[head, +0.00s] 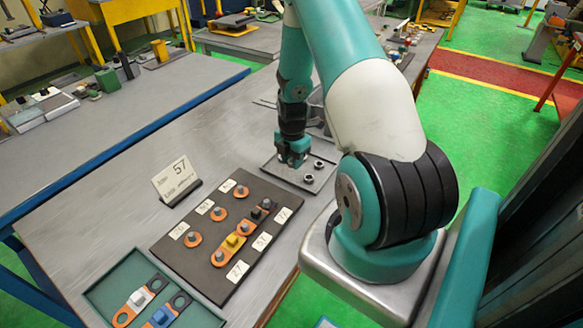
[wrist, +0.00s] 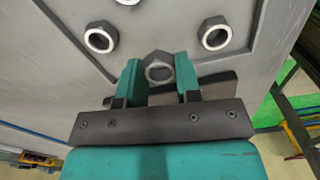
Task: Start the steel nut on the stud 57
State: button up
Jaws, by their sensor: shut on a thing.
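My gripper (head: 292,158) is over the grey nut tray (head: 284,176). In the wrist view its two teal fingers (wrist: 161,82) are closed on a steel nut (wrist: 158,67); I cannot tell whether that nut is clear of the tray. Other steel nuts lie in the tray, one to the left (wrist: 100,37) and one to the right (wrist: 215,33) in the wrist view. The dark stud board (head: 165,246) lies nearer the robot, with orange lugs on studs and white labels. Its label numbers are too small to read surely, so I cannot pick out stud 57.
A card reading 57 (head: 177,180) stands behind the board's left side. A green tray (head: 103,291) with orange links carrying white and blue parts lies at the front left. A yellow-capped part (head: 232,240) sits on the board. Bare grey table lies left of the board.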

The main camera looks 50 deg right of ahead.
notch_tip(320, 180, up, 6)
jog(key=p, duration=0.3)
jog(key=shift+f+p, duration=0.1)
jog(key=shift+p, duration=0.25)
jog(key=shift+a, duration=0.1)
